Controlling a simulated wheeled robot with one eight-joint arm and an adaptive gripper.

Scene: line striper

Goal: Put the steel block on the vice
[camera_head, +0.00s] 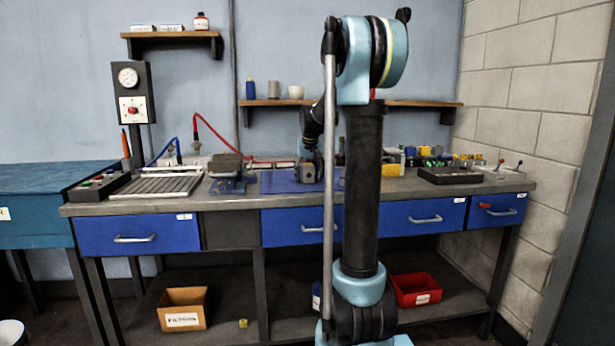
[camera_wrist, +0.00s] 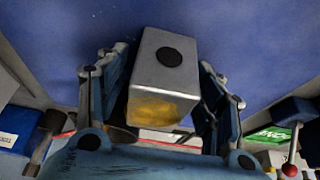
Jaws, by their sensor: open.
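In the wrist view, the steel block (camera_wrist: 150,85) is a light grey box with a dark round spot and a yellow patch on its near end. It stands between the spread blue fingers of my gripper (camera_wrist: 166,72), which is open around it. Gaps show beside the block, more clearly on the right. In the head view my gripper (camera_head: 309,172) is low over the blue mat (camera_head: 275,183), and I cannot clearly tell the block from it. What looks like the vice (camera_head: 229,184), blue with a grey top, stands on the bench left of my gripper.
The grey bench (camera_head: 232,204) also holds a slatted plate (camera_head: 166,186) and a gauge stand (camera_head: 133,95) at left. Several small tools and a dark tray (camera_head: 449,175) are at right. A wall shelf (camera_head: 272,102) is above. My arm hides part of the bench.

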